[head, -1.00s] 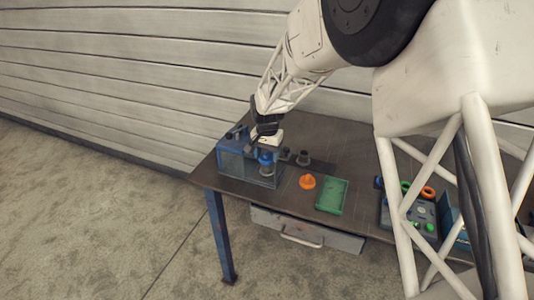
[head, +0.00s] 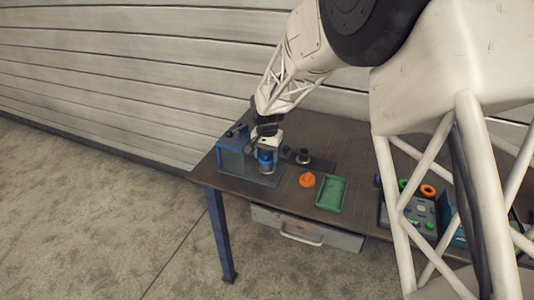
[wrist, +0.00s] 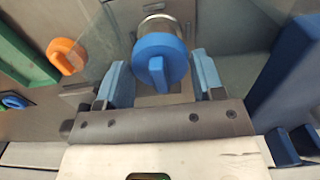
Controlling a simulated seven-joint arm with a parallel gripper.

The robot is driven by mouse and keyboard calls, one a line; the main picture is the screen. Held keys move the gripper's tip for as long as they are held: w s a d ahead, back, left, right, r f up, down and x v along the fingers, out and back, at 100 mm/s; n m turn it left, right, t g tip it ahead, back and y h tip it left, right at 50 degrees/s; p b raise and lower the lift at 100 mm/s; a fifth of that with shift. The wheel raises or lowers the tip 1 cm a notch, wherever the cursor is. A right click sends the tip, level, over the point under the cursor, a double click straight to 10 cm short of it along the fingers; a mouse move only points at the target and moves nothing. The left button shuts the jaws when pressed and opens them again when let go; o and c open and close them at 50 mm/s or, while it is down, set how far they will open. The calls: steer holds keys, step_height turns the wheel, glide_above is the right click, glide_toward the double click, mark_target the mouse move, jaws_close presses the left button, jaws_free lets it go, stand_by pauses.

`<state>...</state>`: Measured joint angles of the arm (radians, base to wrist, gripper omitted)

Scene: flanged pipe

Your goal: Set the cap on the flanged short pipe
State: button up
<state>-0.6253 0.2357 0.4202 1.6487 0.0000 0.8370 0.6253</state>
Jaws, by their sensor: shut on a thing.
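My gripper (wrist: 161,64) is shut on a blue cap (wrist: 163,48) with a raised bar handle, one finger on each side of it. In the head view my gripper (head: 268,146) hangs over the fixture's flat base, with the blue cap (head: 266,156) under it. A round metal rim, seemingly the flanged short pipe (wrist: 158,19), shows just behind the cap in the wrist view. The cap looks close to or over the pipe's end; I cannot tell whether it is seated. The cap hides most of the pipe.
A blue box (head: 233,157) stands left of my gripper. A dark upright fitting (head: 303,156) is to the right. An orange knobbed part (head: 307,180) and a green tray (head: 331,194) lie nearer the front. A panel with coloured parts (head: 421,215) is at the right.

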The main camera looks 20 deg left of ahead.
mark_target(267, 153)
steer(key=shift+f, duration=0.3)
stand_by(0.5)
steer(key=o, duration=1)
steer(key=shift+c, duration=0.2)
steer(key=shift+d, duration=0.1)
steer(key=shift+c, duration=1.4)
steer(key=shift+r, duration=0.1)
steer(key=shift+r, duration=0.9)
steer(key=o, duration=0.3)
steer(key=shift+r, duration=2.5)
